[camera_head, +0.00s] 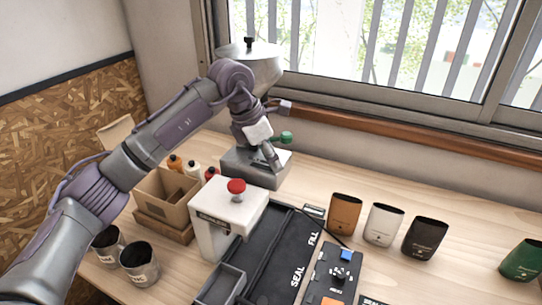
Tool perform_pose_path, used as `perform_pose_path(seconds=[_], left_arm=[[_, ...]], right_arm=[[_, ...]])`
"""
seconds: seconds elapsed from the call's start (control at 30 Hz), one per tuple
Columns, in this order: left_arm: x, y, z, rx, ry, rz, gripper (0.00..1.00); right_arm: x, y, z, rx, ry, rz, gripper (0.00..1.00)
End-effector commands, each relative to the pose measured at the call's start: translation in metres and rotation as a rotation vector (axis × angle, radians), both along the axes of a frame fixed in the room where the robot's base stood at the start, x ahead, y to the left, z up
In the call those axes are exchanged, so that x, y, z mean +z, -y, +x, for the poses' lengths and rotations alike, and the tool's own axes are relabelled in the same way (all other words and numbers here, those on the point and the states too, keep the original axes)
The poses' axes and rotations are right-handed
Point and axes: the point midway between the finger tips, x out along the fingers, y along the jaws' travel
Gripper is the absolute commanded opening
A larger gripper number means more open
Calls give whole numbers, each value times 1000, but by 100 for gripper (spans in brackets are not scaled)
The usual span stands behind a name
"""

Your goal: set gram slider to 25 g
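No gram scale or number can be read in this view. A grey metal unit (244,168) stands under the hopper (256,68) at the back, with a green knob (286,136) at its right rear; I cannot tell whether this knob is the slider. My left gripper (271,160) points down over the unit's top, just left of and in front of the knob. Its fingers overlap in this view, so their opening cannot be made out, nor whether they touch the unit. My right gripper is not in view.
A white press with a red button (236,187) stands in front of the unit. A black SEAL/FILL mat (281,252) and a control panel (332,279) lie to its right. Several bags, including an orange one (344,213), stand right. Cardboard boxes and dark cups (139,263) are left.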

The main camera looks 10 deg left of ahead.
Motion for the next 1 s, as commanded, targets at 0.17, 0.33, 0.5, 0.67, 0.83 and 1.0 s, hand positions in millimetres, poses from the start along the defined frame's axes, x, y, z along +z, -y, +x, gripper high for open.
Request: perform_pose_path(seconds=[0.17, 0.33, 0.5, 0.67, 0.83, 1.0], left_arm=[[0, 0, 0, 0, 0, 0, 7], [0, 0, 0, 0, 0, 0, 0], [0, -1, 0, 1, 0, 0, 0], [-2, -24, 5, 7, 1, 2, 0], [0, -50, 10, 5, 2, 1, 0], [1, -55, 11, 2, 2, 1, 0]], right_arm=[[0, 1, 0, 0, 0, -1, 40], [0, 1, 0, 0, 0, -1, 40], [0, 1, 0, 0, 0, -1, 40], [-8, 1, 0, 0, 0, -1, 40], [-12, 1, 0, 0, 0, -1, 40], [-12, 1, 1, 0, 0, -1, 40]])
